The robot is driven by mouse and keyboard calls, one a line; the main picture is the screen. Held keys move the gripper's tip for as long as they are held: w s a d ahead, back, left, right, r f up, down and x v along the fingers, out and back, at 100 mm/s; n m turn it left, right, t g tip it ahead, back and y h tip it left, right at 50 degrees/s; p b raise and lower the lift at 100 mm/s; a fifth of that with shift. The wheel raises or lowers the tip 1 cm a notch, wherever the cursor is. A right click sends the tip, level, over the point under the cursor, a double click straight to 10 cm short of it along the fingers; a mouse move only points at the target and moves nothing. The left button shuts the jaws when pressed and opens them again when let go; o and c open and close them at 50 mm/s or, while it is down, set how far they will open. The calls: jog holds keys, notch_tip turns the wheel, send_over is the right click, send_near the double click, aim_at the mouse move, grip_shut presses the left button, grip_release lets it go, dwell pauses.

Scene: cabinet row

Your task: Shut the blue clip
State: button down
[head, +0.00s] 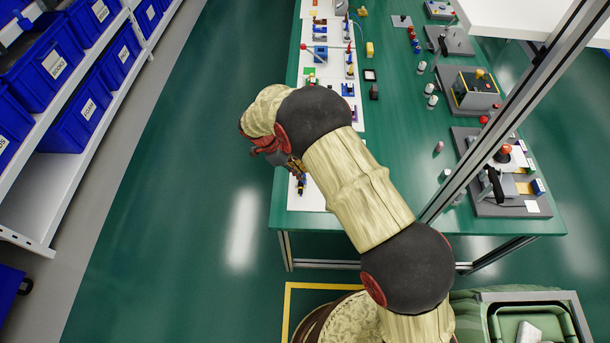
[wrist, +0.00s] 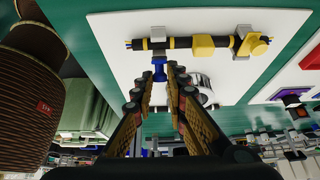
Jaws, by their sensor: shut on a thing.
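The blue clip (wrist: 159,68) hangs from a grey block on a black cable (wrist: 185,43) mounted on a white board (wrist: 120,65). In the wrist view my gripper (wrist: 160,78) has its two fingers on either side of the blue clip's lower part, closed on it. The clip's far end is partly hidden by the fingertips, so I cannot tell whether its latch is engaged. In the head view my gripper (head: 294,165) is over the near left end of the green table, largely hidden by my arm.
A yellow block (wrist: 203,45) and a yellow clip (wrist: 251,43) sit along the same cable. A white rounded piece (wrist: 203,84) is close right of the fingers. The green table (head: 400,130) bears several other fixtures. Shelves with blue bins (head: 85,115) stand left across clear floor.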

jog(key=a+f+h+b, duration=0.1)
jog(key=h+b, duration=0.1)
jog(key=a+f+h+b, duration=0.1)
jog(key=h+b, duration=0.1)
jog(key=b, duration=0.1)
jog(key=shift+a+h, duration=0.3)
jog(key=h+b, duration=0.1)
jog(key=f+h+b, duration=0.1)
jog(key=b, duration=0.1)
jog(key=shift+a, duration=0.35)
jog(key=shift+a+f+h+b, duration=0.1)
jog(key=shift+a+h+b, duration=0.15)
jog(key=shift+h+b, duration=0.55)
jog(key=c, duration=1.8)
grip_release()
jog(key=shift+o, duration=0.2)
jog(key=v, duration=0.7)
jog(key=shift+w+a, duration=0.15)
jog(key=shift+a, duration=0.15)
